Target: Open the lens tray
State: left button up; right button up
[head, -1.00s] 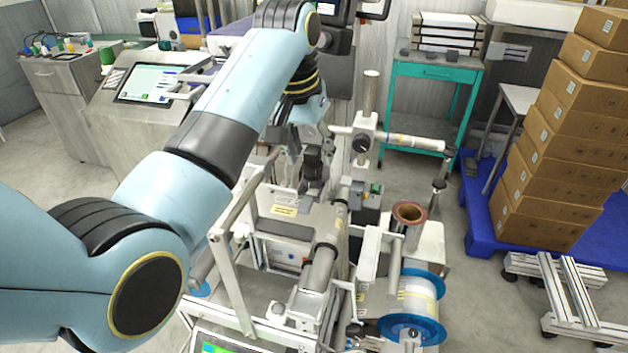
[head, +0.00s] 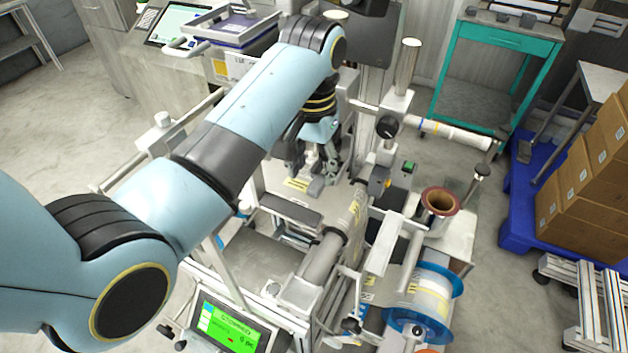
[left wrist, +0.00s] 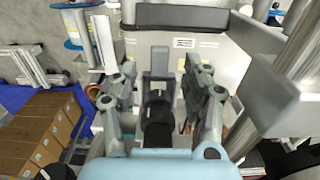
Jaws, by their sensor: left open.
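My left gripper (head: 325,178) is above the pale top of the machine in the middle of the head view, partly hidden by its own arm. In the left wrist view its two fingers (left wrist: 157,75) are apart. A grey upright piece (left wrist: 155,62) shows between the fingers, with a dark round part nearer the camera; I cannot tell whether either finger touches it. Beyond is a pale panel (left wrist: 215,60) with a black bar (left wrist: 172,17) and a small label. I cannot tell for sure which part is the lens tray. My right gripper is not in view.
A blue-flanged reel (head: 430,295) and a copper-coloured ring (head: 441,200) stand to the right of the machine. A horizontal roller (head: 450,133) sticks out behind them. A green-lit screen (head: 232,328) is at the front. Cardboard boxes (head: 585,185) stand at the far right.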

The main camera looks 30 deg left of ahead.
aim_at(313, 189)
pick_arm(q)
notch_tip(313, 189, down, 5)
jog(key=shift+f, duration=0.1)
dwell(0.3)
grip_shut()
jog(key=shift+w, duration=0.1)
